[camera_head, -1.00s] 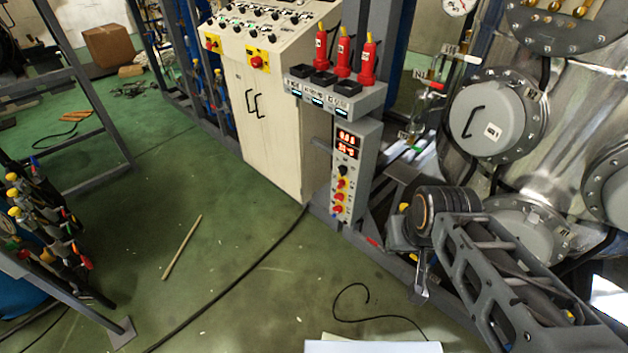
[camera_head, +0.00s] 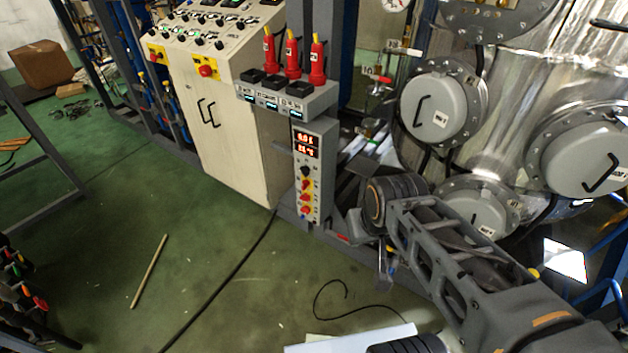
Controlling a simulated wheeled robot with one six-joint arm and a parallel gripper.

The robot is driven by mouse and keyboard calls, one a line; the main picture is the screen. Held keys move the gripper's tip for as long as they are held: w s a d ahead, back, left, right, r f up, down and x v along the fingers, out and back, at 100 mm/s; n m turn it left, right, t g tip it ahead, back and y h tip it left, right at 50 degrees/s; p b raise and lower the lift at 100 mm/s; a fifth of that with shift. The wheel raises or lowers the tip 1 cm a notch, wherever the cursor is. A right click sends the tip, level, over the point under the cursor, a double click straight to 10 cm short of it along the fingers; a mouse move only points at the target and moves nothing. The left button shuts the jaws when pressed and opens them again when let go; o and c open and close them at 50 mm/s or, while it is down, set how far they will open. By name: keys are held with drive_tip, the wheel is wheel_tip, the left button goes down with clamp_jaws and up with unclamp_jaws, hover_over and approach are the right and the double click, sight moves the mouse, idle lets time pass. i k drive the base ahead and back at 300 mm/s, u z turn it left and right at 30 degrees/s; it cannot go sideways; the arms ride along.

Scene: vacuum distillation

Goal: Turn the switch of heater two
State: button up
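A narrow grey control box (camera_head: 312,170) stands upright near the middle, with red lit digits at its top. Below the digits are a black knob (camera_head: 305,171) and several red and yellow switches (camera_head: 306,196). Their labels are too small to read, so I cannot tell which is heater two. My gripper (camera_head: 384,272) hangs below the end of my arm, right of and lower than the box, apart from the switches. Its fingers are small and seen from the side, so I cannot tell whether it is open. I see nothing held in it.
A cream cabinet (camera_head: 225,140) with a sloped knob panel stands left of the box. A large metal vessel (camera_head: 510,100) with round hatches is at right. A black cable and a stick (camera_head: 149,271) lie on the open green floor.

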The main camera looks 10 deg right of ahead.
sight(305, 198)
drive_tip(key=z, duration=0.05)
drive_tip(key=k, duration=0.3)
drive_tip(key=u, duration=0.8)
drive_tip(key=i, duration=1.2)
drive_tip(key=u, duration=0.8)
